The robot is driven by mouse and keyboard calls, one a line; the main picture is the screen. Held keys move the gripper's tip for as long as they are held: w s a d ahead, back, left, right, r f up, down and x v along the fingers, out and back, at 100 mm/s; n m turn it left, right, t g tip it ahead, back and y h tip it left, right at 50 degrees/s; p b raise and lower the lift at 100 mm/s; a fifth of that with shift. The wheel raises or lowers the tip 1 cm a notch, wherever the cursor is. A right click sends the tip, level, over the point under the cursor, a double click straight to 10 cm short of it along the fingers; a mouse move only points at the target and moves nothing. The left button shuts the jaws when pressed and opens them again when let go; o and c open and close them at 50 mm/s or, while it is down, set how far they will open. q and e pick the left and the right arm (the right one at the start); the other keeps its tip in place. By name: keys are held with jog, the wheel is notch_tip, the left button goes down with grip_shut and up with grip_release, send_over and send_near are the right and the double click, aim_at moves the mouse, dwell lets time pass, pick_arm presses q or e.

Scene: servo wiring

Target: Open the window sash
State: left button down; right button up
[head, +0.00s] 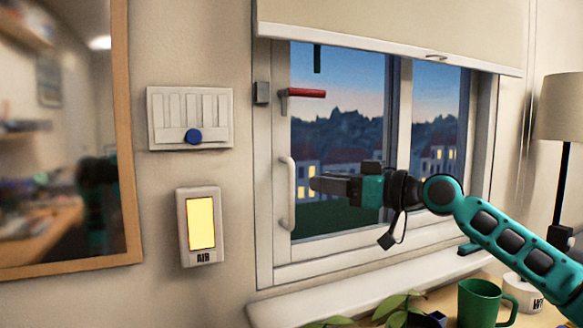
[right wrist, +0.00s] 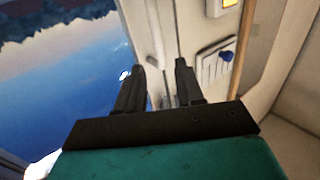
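The window sash (head: 278,222) has a white frame and sits flush in its surround, seemingly shut. A red lever handle (head: 305,93) points right, level, at the sash's upper left. A white upright pull handle (head: 287,193) is lower on the same side. My right gripper (head: 316,184) points left, in front of the glass, a little right of the pull handle and apparently apart from it. In the right wrist view its two dark fingers (right wrist: 160,68) stand apart, with nothing clearly held between them. My left gripper is not in view.
A raised blind (head: 390,40) hangs above. A panel with a blue knob (head: 193,136) and a lit AIR switch (head: 201,222) are on the wall left. A green mug (head: 478,302), a white cup (head: 523,293) and a plant (head: 392,306) stand below; a lamp (head: 562,110) is right.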

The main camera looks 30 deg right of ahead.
jog(key=p+x, duration=0.2)
jog(key=x, duration=0.6)
jog(key=shift+w+a+p, duration=0.15)
jog(key=shift+w+p, duration=0.05)
jog(key=shift+p, duration=0.1)
jog(key=shift+c, duration=0.4)
jog(key=c, duration=0.3)
grip_shut()
